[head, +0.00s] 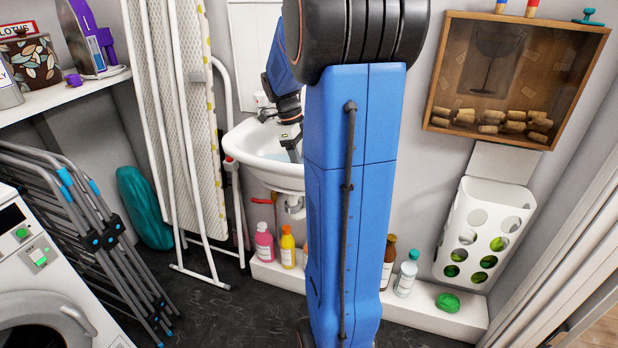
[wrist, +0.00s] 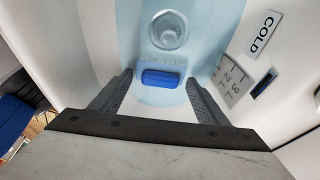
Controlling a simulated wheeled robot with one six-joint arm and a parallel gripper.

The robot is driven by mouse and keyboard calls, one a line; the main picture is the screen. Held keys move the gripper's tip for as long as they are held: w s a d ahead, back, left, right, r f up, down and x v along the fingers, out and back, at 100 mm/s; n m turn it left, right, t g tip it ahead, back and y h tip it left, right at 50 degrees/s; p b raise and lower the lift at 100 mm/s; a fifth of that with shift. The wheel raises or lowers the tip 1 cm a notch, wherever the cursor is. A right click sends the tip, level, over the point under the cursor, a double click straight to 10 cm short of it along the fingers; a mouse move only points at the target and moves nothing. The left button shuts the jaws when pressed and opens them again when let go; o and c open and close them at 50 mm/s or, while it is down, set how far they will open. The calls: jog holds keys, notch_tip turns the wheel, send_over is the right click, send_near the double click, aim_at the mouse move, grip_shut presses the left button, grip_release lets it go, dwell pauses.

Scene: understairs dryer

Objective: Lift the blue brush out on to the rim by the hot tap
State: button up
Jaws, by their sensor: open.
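The blue brush (wrist: 162,78) lies in the white sink basin, below the drain in the wrist view. It looks like a short blue block with a paler edge. My gripper (wrist: 160,88) is open, with one dark finger on each side of the brush in that view. I cannot tell whether the fingers reach down to it. In the head view my gripper (head: 291,148) points down into the sink (head: 246,150), and the brush is hidden there. A COLD label (wrist: 263,31) is on the right of the wrist view. The hot tap cannot be made out.
A drain (wrist: 169,29) and a marked label (wrist: 236,74) are in the basin. An ironing board (head: 185,110) stands left of the sink. Bottles (head: 287,246) stand on a low ledge beneath. A cork box (head: 515,80) hangs at right.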

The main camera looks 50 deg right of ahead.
jog(key=c, duration=0.7)
jog(key=shift+r, duration=0.15)
notch_tip(320, 180, up, 28)
jog(key=shift+f, duration=0.1)
